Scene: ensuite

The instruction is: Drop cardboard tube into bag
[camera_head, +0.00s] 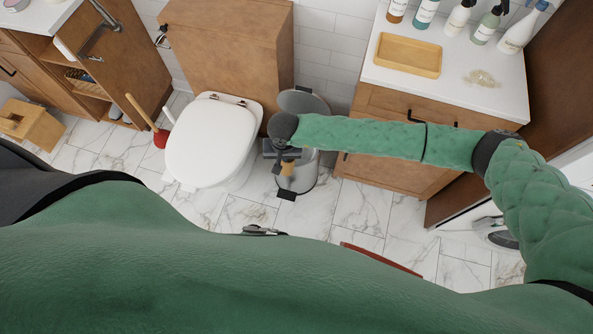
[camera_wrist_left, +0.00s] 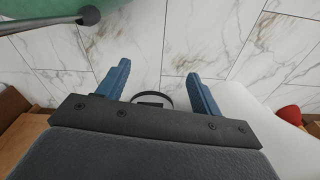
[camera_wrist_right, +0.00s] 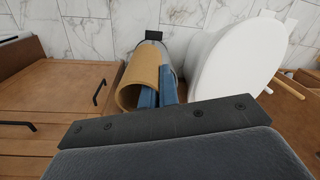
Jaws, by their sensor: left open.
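The tan cardboard tube (camera_wrist_right: 140,78) is held by my right gripper (camera_wrist_right: 158,92), whose fingers are close together at the tube's near end, on its wall. In the head view the tube (camera_head: 288,168) shows small below my right gripper (camera_head: 283,151), over the front of a pedal bin (camera_head: 300,182). The bin's round lid (camera_head: 303,101) stands open at the back. The tube and gripper cover much of the bin, and I cannot make out a bag in it. My left gripper (camera_wrist_left: 160,88) is open and empty above the marble floor.
A white toilet (camera_head: 213,140) stands left of the bin, with a red plunger (camera_head: 160,138) beyond it. A wooden vanity (camera_head: 395,140) is on the right, with bottles and a tray (camera_head: 408,54) on top. A red strip (camera_head: 380,259) shows near my body. Some marble floor is clear.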

